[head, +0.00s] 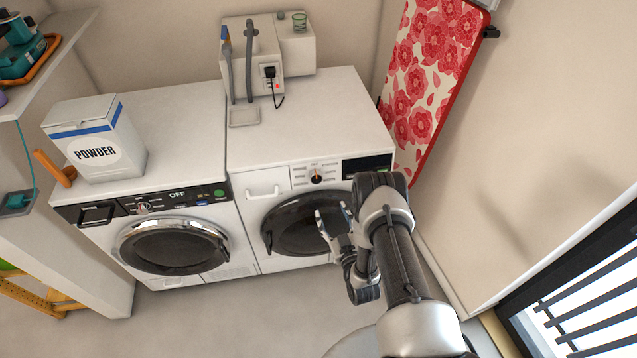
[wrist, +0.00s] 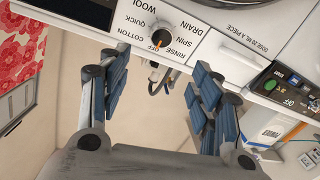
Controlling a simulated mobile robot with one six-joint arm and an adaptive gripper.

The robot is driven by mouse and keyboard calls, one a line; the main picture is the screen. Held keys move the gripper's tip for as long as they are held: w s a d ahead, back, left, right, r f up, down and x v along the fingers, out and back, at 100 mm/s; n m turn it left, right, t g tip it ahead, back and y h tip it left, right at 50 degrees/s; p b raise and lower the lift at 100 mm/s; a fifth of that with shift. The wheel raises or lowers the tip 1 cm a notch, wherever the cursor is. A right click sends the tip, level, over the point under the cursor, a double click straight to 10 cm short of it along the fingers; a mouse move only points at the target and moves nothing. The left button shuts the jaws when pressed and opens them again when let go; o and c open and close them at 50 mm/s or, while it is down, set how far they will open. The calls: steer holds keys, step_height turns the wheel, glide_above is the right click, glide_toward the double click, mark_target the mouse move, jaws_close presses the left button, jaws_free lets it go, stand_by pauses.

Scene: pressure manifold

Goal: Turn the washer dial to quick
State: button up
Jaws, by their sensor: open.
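The washer dial (head: 316,176) is a dark round knob on the front panel of the right white machine (head: 290,150). In the wrist view the dial (wrist: 163,36) shows an orange mark at the OFF label. QUICK, COTTON and WOOL are printed on one side, RINSE, SPIN and DRAIN on the other. My gripper (head: 334,217) is open in front of that machine's door, below the dial in the head view. In the wrist view my gripper (wrist: 160,70) has its blue-padded fingers spread apart with nothing between them. The dial lies beyond the fingertips, apart from them.
A second machine (head: 170,215) stands on the left with its own knob and a POWDER box (head: 95,140) on top. A dispenser with hoses (head: 262,62) stands at the back of the right machine. A floral ironing board (head: 430,70) leans on the right wall.

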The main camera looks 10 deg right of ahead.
mark_target(317, 180)
steer(key=w+b, duration=0.1)
steer(key=w, duration=0.4)
steer(key=w+a+b, duration=0.1)
steer(key=w+b, duration=0.1)
steer(key=w, duration=0.3)
steer(key=w+f+b, duration=0.1)
steer(key=w, duration=0.4)
steer(key=shift+w+a, duration=0.1)
steer(key=shift+a, duration=0.3)
steer(key=shift+c, duration=0.4)
steer(key=c, duration=1)
